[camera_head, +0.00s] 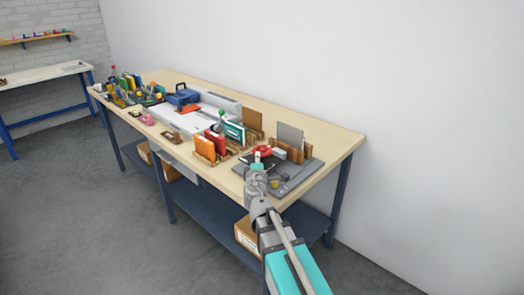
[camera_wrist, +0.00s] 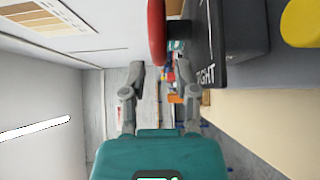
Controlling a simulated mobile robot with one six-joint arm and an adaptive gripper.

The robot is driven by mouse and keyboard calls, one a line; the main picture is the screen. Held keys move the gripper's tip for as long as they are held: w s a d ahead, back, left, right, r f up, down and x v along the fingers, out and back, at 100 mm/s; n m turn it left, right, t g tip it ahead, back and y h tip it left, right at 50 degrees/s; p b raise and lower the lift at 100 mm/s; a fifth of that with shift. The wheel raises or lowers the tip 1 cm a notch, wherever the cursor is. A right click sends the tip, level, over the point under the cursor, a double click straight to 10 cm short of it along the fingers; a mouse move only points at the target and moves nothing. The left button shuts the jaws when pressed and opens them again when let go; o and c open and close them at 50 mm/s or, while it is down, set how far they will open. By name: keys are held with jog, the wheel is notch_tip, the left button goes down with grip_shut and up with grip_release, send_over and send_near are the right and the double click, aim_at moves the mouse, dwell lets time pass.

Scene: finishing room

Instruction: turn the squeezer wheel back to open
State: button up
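The squeezer's red wheel (camera_head: 262,150) is on a dark grey base (camera_head: 300,181) at the near right end of the bench. In the wrist view the wheel (camera_wrist: 156,30) shows edge-on at the top. Beside it is the squeezer's dark body (camera_wrist: 207,40), with white lettering that reads partly "IGHT". My gripper (camera_head: 257,166) is at the near side of the wheel. In the wrist view my gripper (camera_wrist: 163,68) has its two fingers apart, with the wheel's lower edge in line with the gap at the fingertips. I cannot tell whether either finger touches the wheel.
A yellow round part (camera_wrist: 302,22) lies beyond the squeezer body. Wooden holders with a grey plate (camera_head: 290,135) stand behind, and orange (camera_head: 205,148) and red cards stand to the left. The bench (camera_head: 335,138) is bare at its right back corner; the wall is close behind.

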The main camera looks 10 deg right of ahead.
aim_at(261, 145)
jog(key=shift+w+a+m+g+h, duration=0.2)
jog(key=shift+m+h, duration=0.25)
jog(key=shift+h, duration=0.2)
jog(key=shift+w+a+m+g+h, duration=0.2)
jog(key=shift+m+h, duration=0.25)
jog(key=shift+h, duration=0.2)
jog(key=shift+w+a+m+g+h, duration=0.3)
jog(key=shift+m+h, duration=0.1)
jog(key=shift+h, duration=0.2)
jog(key=shift+w+a+m+g+h, duration=0.15)
jog(key=shift+w+m+g+h, duration=0.1)
jog(key=shift+m+h, duration=0.25)
jog(key=shift+w+a+m+g+h, duration=0.5)
jog(key=shift+a+m+g+h, duration=0.3)
jog(key=shift+h, duration=0.4)
jog(key=a+m+g+h, duration=0.5)
jog(key=a+g, duration=0.1)
jog(key=shift+s+a, duration=0.3)
jog(key=shift+a, duration=0.05)
jog(key=shift+d+g, duration=0.1)
jog(key=shift+g, duration=0.15)
jog(key=x, duration=1.3)
jog(key=shift+w+d+r, duration=0.1)
jog(key=shift+d+r, duration=0.1)
jog(key=shift+d, duration=0.15)
